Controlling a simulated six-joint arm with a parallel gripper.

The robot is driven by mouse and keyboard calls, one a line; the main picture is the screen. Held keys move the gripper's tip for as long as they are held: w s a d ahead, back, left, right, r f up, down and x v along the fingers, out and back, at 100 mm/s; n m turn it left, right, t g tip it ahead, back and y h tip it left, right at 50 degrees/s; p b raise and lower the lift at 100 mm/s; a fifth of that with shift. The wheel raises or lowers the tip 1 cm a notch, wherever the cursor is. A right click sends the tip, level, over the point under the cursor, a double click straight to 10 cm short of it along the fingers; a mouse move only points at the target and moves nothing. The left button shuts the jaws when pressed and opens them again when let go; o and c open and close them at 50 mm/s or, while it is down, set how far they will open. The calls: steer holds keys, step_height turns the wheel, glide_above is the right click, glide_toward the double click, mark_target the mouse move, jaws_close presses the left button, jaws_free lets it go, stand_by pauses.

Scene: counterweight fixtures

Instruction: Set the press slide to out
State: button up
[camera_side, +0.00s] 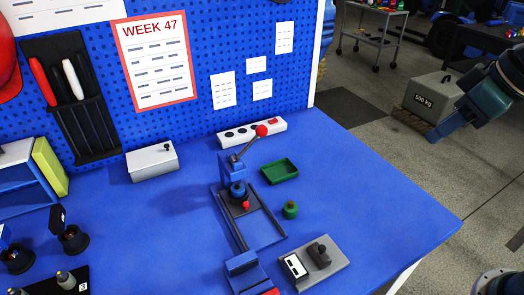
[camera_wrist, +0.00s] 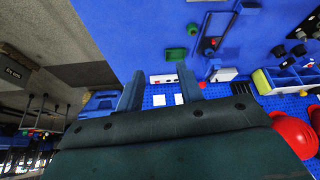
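The press (camera_side: 232,172) is blue, with a red-ball lever (camera_side: 261,131) raised to the upper right. Its dark slide plate (camera_side: 238,206) sits under the ram at the column end of two rails, and a red knob (camera_side: 246,205) stands on it. The rails run forward over bare blue bench. In the wrist view the press (camera_wrist: 207,52) is partly small and dark. My gripper (camera_side: 440,135) hangs at the right, beyond the bench and far from the press. In the wrist view its two fingers (camera_wrist: 160,88) are spread wide with nothing between them.
A green tray (camera_side: 279,171) and a green knobbed piece (camera_side: 290,210) stand right of the press. A grey plate (camera_side: 320,262) with a switch and a blue block (camera_side: 245,270) are in front. A power strip (camera_side: 252,134) lies behind. The bench's right side is clear.

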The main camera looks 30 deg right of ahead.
steer(key=w+a+f+n+g+y, duration=0.1)
steer(key=w+a+f+n, duration=0.35)
steer(key=w+a, duration=0.7)
steer(key=n+g+y, duration=0.1)
steer(key=n, duration=0.1)
glide_toward(246, 203)
steer(key=d+v, duration=0.1)
steer(key=v, duration=0.5)
steer(key=shift+w+a, duration=0.15)
steer(key=shift+a, duration=0.1)
steer(key=shift+f, duration=0.1)
steer(key=shift+a+x, duration=0.1)
steer(key=shift+x, duration=3.3)
steer(key=shift+a+x, duration=0.15)
steer(key=shift+x, duration=3.3)
jaws_close()
